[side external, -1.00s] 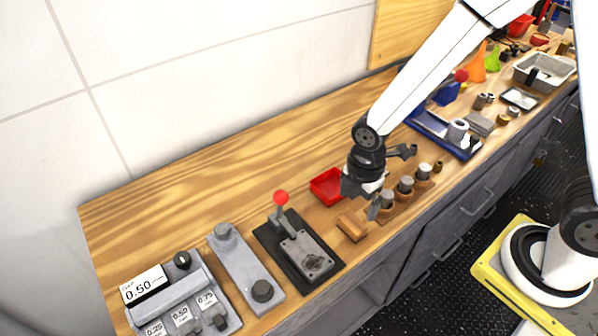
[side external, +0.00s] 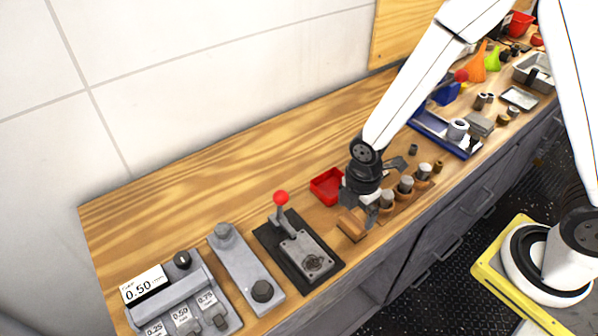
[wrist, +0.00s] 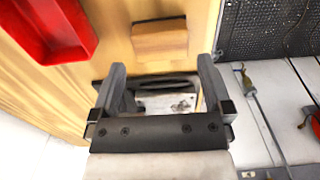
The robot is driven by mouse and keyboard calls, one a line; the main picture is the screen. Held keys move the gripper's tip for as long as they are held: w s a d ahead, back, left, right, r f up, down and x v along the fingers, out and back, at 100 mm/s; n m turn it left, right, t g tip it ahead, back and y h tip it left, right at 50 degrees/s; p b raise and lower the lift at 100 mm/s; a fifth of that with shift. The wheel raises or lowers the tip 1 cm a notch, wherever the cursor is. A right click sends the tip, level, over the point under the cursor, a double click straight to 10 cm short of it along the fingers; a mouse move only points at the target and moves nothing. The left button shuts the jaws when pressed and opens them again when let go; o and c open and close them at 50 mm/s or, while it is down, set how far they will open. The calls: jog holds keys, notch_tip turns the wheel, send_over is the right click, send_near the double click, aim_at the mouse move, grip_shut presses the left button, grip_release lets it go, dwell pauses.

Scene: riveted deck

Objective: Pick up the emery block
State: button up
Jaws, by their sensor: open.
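The emery block, seen as a small tan-brown block (side external: 352,225), lies on the wooden bench near its front edge. It also shows in the wrist view (wrist: 160,40), just beyond my fingertips and roughly centred between them. My gripper (side external: 361,209) is low over the bench, right beside the block, and partly overlaps it in the side view. In the wrist view my gripper (wrist: 161,75) has its two fingers wide apart with nothing held between them. I cannot tell whether a finger touches the block.
A red tray (side external: 325,187) sits just behind the block, and it fills the wrist view's upper left (wrist: 52,28). A holder with several metal-topped cylinders (side external: 405,186) stands close to the right. A red-knobbed lever device (side external: 300,252) stands to the left.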

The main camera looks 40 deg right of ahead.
aim_at(354, 222)
jog(key=shift+f, duration=2.3)
jog(key=c, duration=1)
jog(key=shift+r, duration=0.15)
jog(key=shift+r, duration=4.85)
